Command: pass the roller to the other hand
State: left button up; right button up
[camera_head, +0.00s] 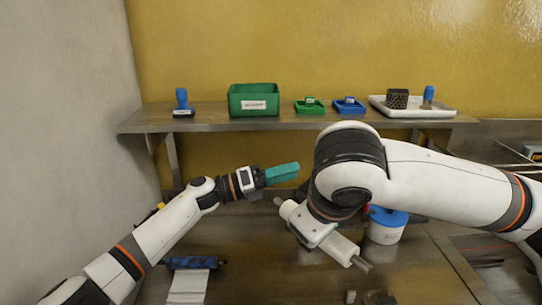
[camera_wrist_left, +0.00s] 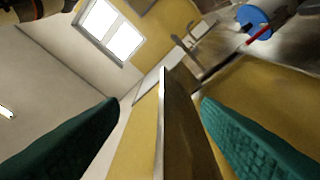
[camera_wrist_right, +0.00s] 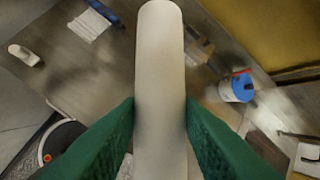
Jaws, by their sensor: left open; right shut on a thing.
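The roller (camera_head: 343,248) is a white cylinder with thin metal shaft ends. It is tilted in the head view, partly hidden behind my right arm. In the right wrist view the roller (camera_wrist_right: 160,60) runs lengthwise between the green fingers of my right gripper (camera_wrist_right: 160,108), which is shut on it above the table. My right fingers are hidden in the head view. My left gripper (camera_head: 282,174) is open and empty, up and left of the roller, its teal fingers apart from it. In the left wrist view my left gripper (camera_wrist_left: 160,104) has nothing between its fingers.
A white tub with a blue lid (camera_head: 387,225) stands on the table close right of the roller. A blue-handled item (camera_head: 190,262) lies by a white cloth (camera_head: 188,287) at lower left. The back shelf (camera_head: 215,124) carries a green bin (camera_head: 253,100), small trays and a white tray (camera_head: 425,111).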

jog(key=shift+d, duration=0.1)
pick_arm(q)
jog(key=s+r+m+g+y, duration=0.2)
jog(key=s+r+m+y, duration=0.1)
jog(key=m, duration=0.3)
jog(key=s+r+m+g+y, duration=0.2)
jog(key=s+r+m+y, duration=0.1)
jog(key=s+m, duration=0.3)
jog(key=s+r+m+g+y, duration=0.3)
jog(key=s+r+m+y, duration=0.1)
jog(key=m, duration=0.3)
jog(key=shift+s+d+r+m, duration=0.2)
jog(key=shift+d+r+m, duration=0.05)
jog(key=shift+d+m, duration=0.05)
pick_arm(e)
jog(key=shift+s, duration=0.1)
pick_arm(q)
jog(key=s+a+r+m+t+y, duration=0.2)
jog(key=a+m+y, duration=0.1)
jog(key=a+y, duration=0.1)
jog(key=x, duration=1.2)
jog(key=shift+s+a+f, duration=0.1)
jog(key=shift+f, duration=0.15)
jog(key=c, duration=1.2)
grip_shut()
pick_arm(e)
jog(key=o, duration=1.2)
